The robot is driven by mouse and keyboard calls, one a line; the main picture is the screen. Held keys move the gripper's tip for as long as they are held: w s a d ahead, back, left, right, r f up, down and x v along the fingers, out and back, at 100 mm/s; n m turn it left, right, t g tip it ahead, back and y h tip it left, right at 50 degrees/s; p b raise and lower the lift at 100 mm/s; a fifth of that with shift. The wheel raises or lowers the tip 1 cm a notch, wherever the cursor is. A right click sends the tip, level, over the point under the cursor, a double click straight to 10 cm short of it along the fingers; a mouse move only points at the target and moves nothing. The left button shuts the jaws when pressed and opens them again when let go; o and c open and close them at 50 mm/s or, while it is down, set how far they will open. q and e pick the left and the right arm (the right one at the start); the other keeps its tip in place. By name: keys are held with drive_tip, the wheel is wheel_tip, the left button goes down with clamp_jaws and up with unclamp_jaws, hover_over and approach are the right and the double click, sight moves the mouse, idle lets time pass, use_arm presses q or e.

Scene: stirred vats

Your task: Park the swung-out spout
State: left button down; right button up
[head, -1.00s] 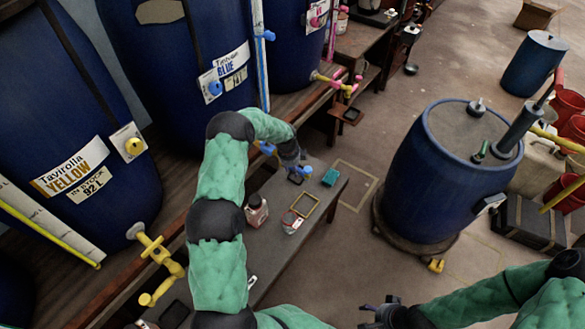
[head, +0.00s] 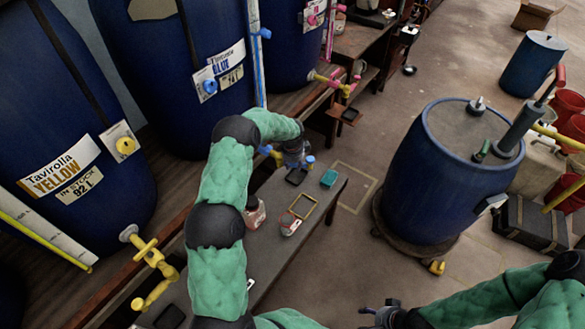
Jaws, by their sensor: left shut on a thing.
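The blue vat (head: 210,95) stands at the back behind my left arm. Its blue spout shows only in part, as a blue bit (head: 265,150) beside my forearm and a blue end (head: 309,160) at my gripper, out over the bench. My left gripper (head: 301,163) is shut on this spout near its outer end; the fingers are mostly hidden by the wrist. My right gripper (head: 376,313) is low in the picture, away from the spout, and its fingers are too dark to judge.
A grey bench (head: 265,250) holds a yellow frame (head: 303,206), a teal block (head: 329,178), a dark tray (head: 296,176) and small jars. The yellow spout (head: 150,265) and pink spout (head: 335,84) stick out nearby. A blue drum (head: 425,190) stands on the right.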

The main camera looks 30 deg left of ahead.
use_arm(q)
drive_tip(key=n, duration=0.2)
drive_tip(key=w+b, duration=0.1)
drive_tip(key=shift+w+a+f+n+y, duration=0.1)
drive_tip(key=shift+a+f+n+y, duration=0.1)
drive_tip(key=shift+f+n+y, duration=0.15)
drive_tip(key=shift+w+a+r+n+g+y+b, duration=0.1)
drive_tip(key=shift+w+a+n+g+b, duration=0.4)
drive_tip(key=shift+n, duration=1.15)
drive_tip(key=shift+w+a+n+g+y+b, duration=0.15)
drive_tip(key=shift+w+a+n+b, duration=0.4)
drive_tip(key=shift+n, duration=1.1)
drive_tip(key=shift+w+a+r+n+g+y+b, duration=0.1)
drive_tip(key=shift+w+a+n+g+b, duration=0.4)
drive_tip(key=shift+n, duration=1.15)
drive_tip(key=shift+s+a, duration=0.15)
drive_tip(key=shift+a, duration=0.1)
drive_tip(key=c, duration=0.8)
unclamp_jaws()
drive_tip(key=shift+t, duration=0.25)
drive_tip(key=shift+r, duration=0.2)
